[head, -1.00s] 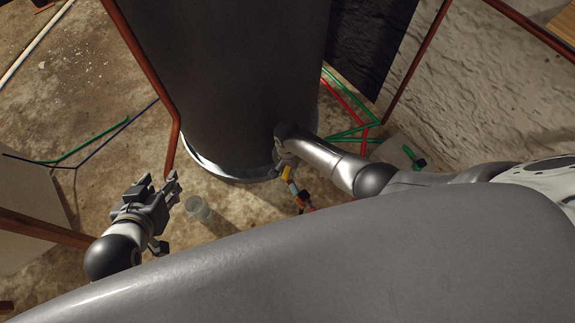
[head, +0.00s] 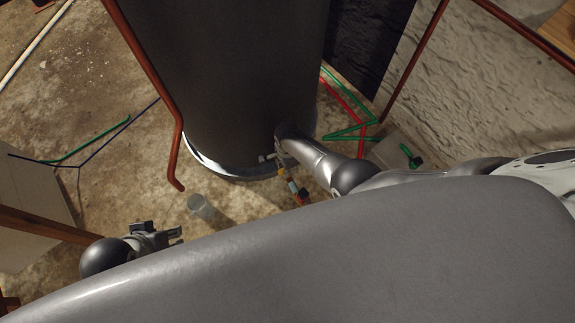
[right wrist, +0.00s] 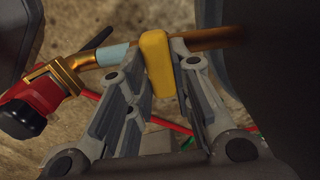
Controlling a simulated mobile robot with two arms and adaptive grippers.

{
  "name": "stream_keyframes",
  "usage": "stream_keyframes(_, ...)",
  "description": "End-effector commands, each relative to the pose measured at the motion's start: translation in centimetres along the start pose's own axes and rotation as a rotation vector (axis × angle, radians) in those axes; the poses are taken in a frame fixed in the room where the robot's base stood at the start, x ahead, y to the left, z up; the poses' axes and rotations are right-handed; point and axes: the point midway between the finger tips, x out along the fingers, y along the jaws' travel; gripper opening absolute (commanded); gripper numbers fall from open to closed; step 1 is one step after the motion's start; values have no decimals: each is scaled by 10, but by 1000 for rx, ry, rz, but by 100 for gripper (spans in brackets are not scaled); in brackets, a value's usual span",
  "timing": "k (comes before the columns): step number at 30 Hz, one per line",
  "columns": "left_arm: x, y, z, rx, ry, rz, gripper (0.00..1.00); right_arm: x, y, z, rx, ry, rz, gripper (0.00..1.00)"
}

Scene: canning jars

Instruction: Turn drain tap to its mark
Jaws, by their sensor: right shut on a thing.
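In the right wrist view the drain tap's yellow handle (right wrist: 157,62) stands between the fingers of my right gripper (right wrist: 161,70), which is shut on it. Behind it runs a copper pipe (right wrist: 205,40) with a pale blue band (right wrist: 112,55) left of the handle. Which feature is the mark, I cannot tell. In the head view my right gripper (head: 283,160) is low at the foot of the dark tank (head: 225,80), and the yellow handle (head: 282,172) barely shows. My left gripper (head: 178,236) looks open and empty at lower left, away from the tap.
A red fitting with a black knob (right wrist: 22,118) sits at the pipe's left end. A clear glass jar (head: 200,206) stands on the floor left of the tap. A copper pipe (head: 177,150) hangs left of the tank. Green and red lines run along the right wall.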

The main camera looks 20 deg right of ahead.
Motion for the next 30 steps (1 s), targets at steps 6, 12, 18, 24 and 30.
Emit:
stream_keyframes(6,-1,0,0,0,1,0,40,0,1,-2,39,2,2,0)
stream_keyframes(12,-1,0,0,0,1,0,40,0,1,-2,47,3,2,0)
stream_keyframes(18,-1,0,-1,0,1,0,40,0,1,-2,47,3,2,0)
stream_keyframes(24,-1,0,-1,0,2,0,40,0,1,-2,46,2,2,42)
stream_keyframes(30,-1,0,-1,0,2,0,40,0,0,-1,45,1,1,42)
